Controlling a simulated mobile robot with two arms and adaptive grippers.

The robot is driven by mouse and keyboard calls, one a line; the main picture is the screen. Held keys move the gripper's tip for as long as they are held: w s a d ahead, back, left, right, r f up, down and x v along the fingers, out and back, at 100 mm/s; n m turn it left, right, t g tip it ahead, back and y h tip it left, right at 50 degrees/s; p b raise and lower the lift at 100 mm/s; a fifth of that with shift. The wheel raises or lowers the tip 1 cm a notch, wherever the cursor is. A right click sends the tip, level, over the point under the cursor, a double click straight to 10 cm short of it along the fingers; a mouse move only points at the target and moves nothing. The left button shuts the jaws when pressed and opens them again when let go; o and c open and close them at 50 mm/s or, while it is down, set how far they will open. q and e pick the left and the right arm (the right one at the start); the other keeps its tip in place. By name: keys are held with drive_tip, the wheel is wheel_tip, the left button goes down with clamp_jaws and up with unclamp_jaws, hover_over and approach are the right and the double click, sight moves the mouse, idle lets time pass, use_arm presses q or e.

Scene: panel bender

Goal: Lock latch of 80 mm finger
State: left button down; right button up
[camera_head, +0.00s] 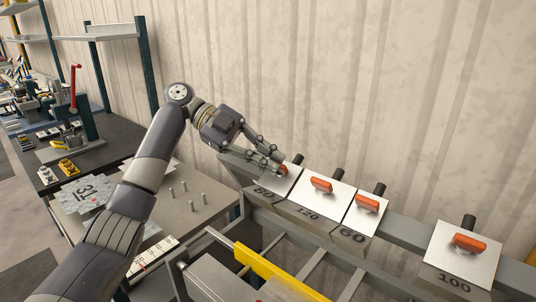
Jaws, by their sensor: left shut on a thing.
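The 80 mm finger (283,187) is a pale plate marked 80, at the left end of a row of fingers on a grey rail. Its orange latch (285,170) sits high on the plate, below a black peg. My left gripper (280,167) reaches in from the upper left and is shut on this latch. The fingertips hide part of the latch, so I cannot tell its exact angle. My right gripper is not in view.
The 120 finger (312,204), 60 finger (358,222) and 100 finger (452,264) stand to the right, each with an orange latch lying crosswise. A yellow bar (275,270) lies in front of the rail. A table with pegs (184,196) stands left.

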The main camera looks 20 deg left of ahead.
use_arm(q)
drive_tip(key=shift+f, duration=0.1)
idle(0.4)
drive_tip(key=c, duration=1.7)
unclamp_jaws()
drive_tip(key=shift+d, duration=0.1)
drive_tip(key=shift+a+r, duration=0.3)
drive_tip(key=shift+a, duration=0.2)
drive_tip(key=v, duration=1.1)
drive_tip(key=shift+w, duration=0.15)
drive_tip(key=shift+r, duration=0.1)
